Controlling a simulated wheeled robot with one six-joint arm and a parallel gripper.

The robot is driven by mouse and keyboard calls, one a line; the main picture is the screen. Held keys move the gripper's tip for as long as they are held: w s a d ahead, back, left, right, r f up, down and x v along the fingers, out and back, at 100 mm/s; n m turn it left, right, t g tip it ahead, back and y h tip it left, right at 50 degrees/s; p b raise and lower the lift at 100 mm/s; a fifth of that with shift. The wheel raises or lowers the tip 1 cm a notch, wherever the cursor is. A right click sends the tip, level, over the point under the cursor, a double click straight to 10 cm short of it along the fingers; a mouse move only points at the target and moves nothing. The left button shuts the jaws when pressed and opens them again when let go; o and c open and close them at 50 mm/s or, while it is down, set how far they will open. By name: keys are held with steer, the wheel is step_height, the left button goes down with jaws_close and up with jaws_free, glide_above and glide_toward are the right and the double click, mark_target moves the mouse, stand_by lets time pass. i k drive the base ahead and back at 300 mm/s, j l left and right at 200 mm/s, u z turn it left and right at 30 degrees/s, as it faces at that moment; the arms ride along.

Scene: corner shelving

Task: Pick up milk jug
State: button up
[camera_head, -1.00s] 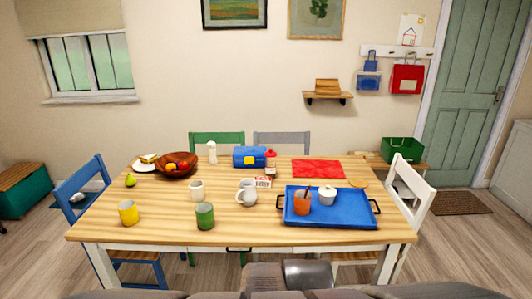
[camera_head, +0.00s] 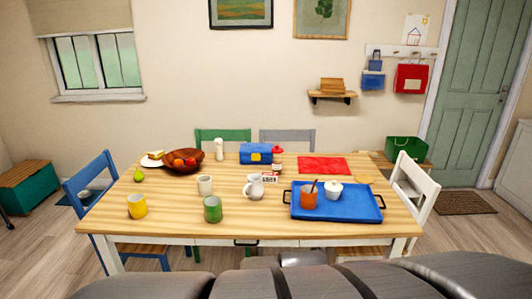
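The milk jug is most likely the white pitcher (camera_head: 254,187) with a handle on its left side. It stands upright near the middle of the wooden table (camera_head: 180,227), left of the blue tray (camera_head: 349,215) and right of the green mug (camera_head: 212,209). Grey parts of my own arm fill the bottom edge of the view. My gripper's fingers do not show, and nothing touches the pitcher.
The tray holds an orange cup (camera_head: 308,198) and a white lidded pot (camera_head: 333,190). A white mug (camera_head: 205,185), yellow mug (camera_head: 137,206), fruit bowl (camera_head: 171,162), blue lunch box (camera_head: 256,153) and small box (camera_head: 270,178) stand around. Chairs surround the table. Its front middle edge is clear.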

mark_target(254, 188)
steer(key=i+u, duration=0.35)
steer(key=i, duration=0.15)
steer(key=i+l+u, duration=0.1)
steer(key=i+u, duration=0.25)
steer(key=i, duration=0.15)
steer(key=i+l+u, duration=0.35)
steer(key=i, duration=0.15)
